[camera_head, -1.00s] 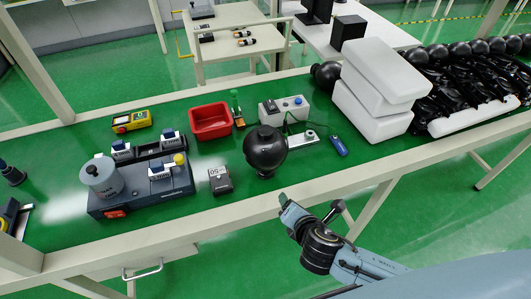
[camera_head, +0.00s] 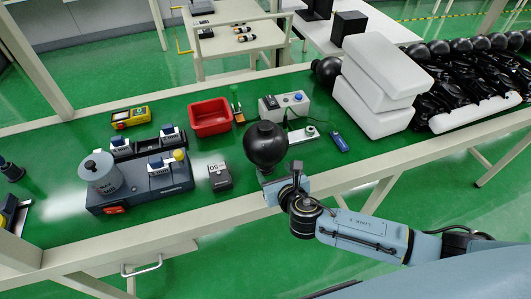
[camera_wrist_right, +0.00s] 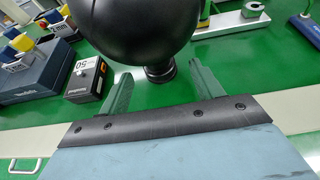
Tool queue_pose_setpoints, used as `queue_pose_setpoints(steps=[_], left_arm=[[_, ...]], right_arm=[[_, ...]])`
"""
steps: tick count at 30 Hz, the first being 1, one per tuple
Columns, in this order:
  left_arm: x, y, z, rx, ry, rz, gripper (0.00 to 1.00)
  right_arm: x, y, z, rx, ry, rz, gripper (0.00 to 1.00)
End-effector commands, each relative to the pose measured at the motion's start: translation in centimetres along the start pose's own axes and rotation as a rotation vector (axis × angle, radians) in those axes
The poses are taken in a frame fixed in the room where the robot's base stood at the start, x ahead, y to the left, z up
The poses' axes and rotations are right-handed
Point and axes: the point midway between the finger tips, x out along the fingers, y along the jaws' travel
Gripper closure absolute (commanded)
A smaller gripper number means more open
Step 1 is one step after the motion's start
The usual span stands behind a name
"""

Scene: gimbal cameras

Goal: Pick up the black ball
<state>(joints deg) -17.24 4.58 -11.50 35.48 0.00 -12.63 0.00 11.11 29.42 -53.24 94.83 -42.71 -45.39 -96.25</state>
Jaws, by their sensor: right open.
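The black ball (camera_head: 265,145) sits on the green table near its front edge, with a short black neck under it. In the right wrist view the black ball (camera_wrist_right: 140,35) fills the top middle, cut off by the frame. My right gripper (camera_head: 268,176) is just in front of the ball, on its near side. Its two fingers (camera_wrist_right: 158,82) are apart, pointing toward the ball's lower part and neck, with nothing held between them. I cannot tell whether a finger touches the ball. My left gripper is not in view.
A small black box (camera_head: 219,177) lies left of the ball, beside a blue-grey device (camera_head: 140,193). A red bin (camera_head: 210,119) stands behind. A grey control box (camera_head: 284,107), a blue object (camera_head: 339,142) and white blocks (camera_head: 372,100) are behind and to the right.

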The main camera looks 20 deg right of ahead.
Motion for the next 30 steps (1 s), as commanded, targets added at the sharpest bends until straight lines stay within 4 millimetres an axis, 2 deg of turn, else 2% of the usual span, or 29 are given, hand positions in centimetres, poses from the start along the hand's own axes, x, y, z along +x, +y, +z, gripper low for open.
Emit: queue_pose_setpoints(steps=[9, 19, 30], left_arm=[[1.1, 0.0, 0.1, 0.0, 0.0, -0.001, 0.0], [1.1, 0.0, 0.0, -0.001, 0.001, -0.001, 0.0], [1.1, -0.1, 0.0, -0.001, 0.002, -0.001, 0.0]], right_arm=[[4.3, 0.5, 0.5, 0.001, -0.001, 0.0, 0.35], [4.9, 0.5, 0.6, 0.001, 0.0, 0.0, 0.35], [4.9, 0.5, 0.6, 0.001, 0.0, 0.0, 0.83]])
